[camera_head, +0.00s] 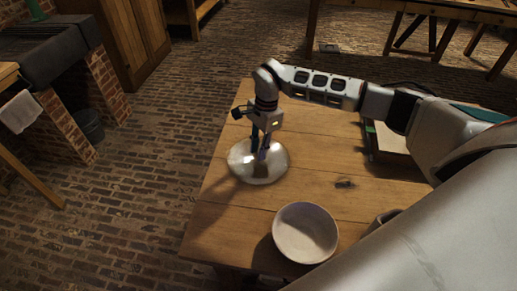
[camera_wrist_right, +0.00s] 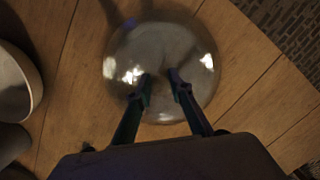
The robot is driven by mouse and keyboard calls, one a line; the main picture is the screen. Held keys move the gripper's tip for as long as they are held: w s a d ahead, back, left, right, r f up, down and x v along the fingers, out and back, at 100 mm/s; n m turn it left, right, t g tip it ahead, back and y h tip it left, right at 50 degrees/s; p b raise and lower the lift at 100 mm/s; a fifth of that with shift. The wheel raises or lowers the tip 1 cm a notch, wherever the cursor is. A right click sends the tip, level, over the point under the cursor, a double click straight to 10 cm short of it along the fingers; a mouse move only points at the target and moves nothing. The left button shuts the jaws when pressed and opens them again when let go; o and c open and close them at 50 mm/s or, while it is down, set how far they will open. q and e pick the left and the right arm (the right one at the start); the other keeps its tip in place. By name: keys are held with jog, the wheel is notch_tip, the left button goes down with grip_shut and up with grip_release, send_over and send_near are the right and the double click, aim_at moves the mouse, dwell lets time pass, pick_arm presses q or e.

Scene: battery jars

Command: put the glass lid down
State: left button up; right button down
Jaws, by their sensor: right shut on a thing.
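The glass lid (camera_head: 244,165) is a clear, shiny round dome at the left part of the wooden table (camera_head: 222,215). It also shows in the right wrist view (camera_wrist_right: 150,50), with bright glints on it. My right gripper (camera_head: 262,155) comes down over the lid and is shut on it near its middle; the fingers also show in the right wrist view (camera_wrist_right: 160,77). The part it grips is hard to make out through the glare. I cannot tell whether the lid's rim touches the table. My left gripper is not in view.
A pale round bowl (camera_head: 305,232) stands on the table in front of the lid, to the right. A shallow tray (camera_head: 390,145) lies at the right, partly behind my right arm. Bare wood lies between lid and tray. The table's left edge is close to the lid.

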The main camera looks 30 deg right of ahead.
jog(key=shift+f, duration=0.1)
jog(key=c, duration=1.8)
grip_release()
jog(key=r, duration=0.4)
jog(key=d+r, duration=0.1)
jog(key=r, duration=0.7)
jog(key=shift+d+r+p, duration=0.1)
jog(key=shift+d+p, duration=0.25)
jog(key=shift+d, duration=0.05)
